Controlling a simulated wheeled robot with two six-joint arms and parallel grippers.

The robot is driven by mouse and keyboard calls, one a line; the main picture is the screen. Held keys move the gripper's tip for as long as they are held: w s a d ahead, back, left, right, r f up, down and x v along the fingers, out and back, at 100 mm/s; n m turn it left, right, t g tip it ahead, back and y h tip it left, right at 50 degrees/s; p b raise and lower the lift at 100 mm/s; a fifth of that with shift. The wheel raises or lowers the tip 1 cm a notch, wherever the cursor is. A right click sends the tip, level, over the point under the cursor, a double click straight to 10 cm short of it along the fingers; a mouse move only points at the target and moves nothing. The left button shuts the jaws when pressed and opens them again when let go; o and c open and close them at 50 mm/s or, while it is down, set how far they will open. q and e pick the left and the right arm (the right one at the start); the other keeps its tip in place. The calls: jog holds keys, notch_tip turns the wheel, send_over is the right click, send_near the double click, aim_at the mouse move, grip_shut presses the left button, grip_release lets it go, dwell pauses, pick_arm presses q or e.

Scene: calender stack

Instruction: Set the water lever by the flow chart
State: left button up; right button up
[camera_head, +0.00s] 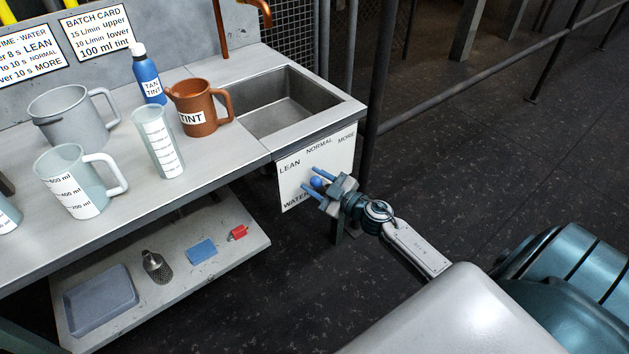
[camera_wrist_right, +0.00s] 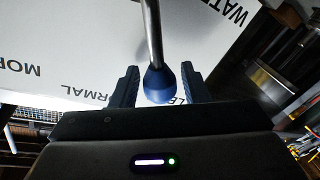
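The water lever has a blue ball knob (camera_head: 317,183) in front of a white panel (camera_head: 342,168) marked LEAN, NORMAL, MORE and WATER, under the sink. In the right wrist view the lever's metal rod comes from the top to the knob (camera_wrist_right: 158,85), which partly covers the word LEAN. My right gripper (camera_head: 322,187) is open, with a finger on each side of the knob; narrow gaps seem to show between them. The flow chart (camera_head: 30,45) on the wall is cut off at the left; LEAN, NORMAL and MORE are readable. My left gripper is not in view.
A batch card (camera_head: 95,32) hangs beside the chart. The bench holds a brown TINT jug (camera_head: 197,110), a blue tint bottle (camera_head: 148,75), a measuring cylinder (camera_head: 158,145) and clear jugs. A lower shelf (camera_head: 215,262) holds small items. A dark post (camera_head: 372,130) stands close right of the panel.

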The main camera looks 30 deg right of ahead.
grip_shut()
jog(key=shift+w+d+r+m+t+p, duration=0.1)
jog(key=shift+d+r+m+t+p, duration=0.15)
jog(key=shift+d+m, duration=0.65)
jog(key=shift+d+r+m+t+p, duration=0.2)
jog(key=shift+d+r+m, duration=0.25)
jog(key=shift+m, duration=0.65)
jog(key=shift+d+m, duration=0.5)
jog(key=shift+m, duration=0.1)
jog(key=shift+w+d+m+p, duration=0.1)
jog(key=shift+d+m+p, duration=0.2)
jog(key=shift+m+p, duration=0.1)
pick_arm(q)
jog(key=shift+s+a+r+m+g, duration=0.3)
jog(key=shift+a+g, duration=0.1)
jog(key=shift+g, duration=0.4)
pick_arm(e)
jog(key=shift+d+m+t, duration=0.15)
jog(key=shift+m+t, duration=0.1)
jog(key=shift+m, duration=0.05)
jog(key=shift+o, duration=1.4)
grip_release()
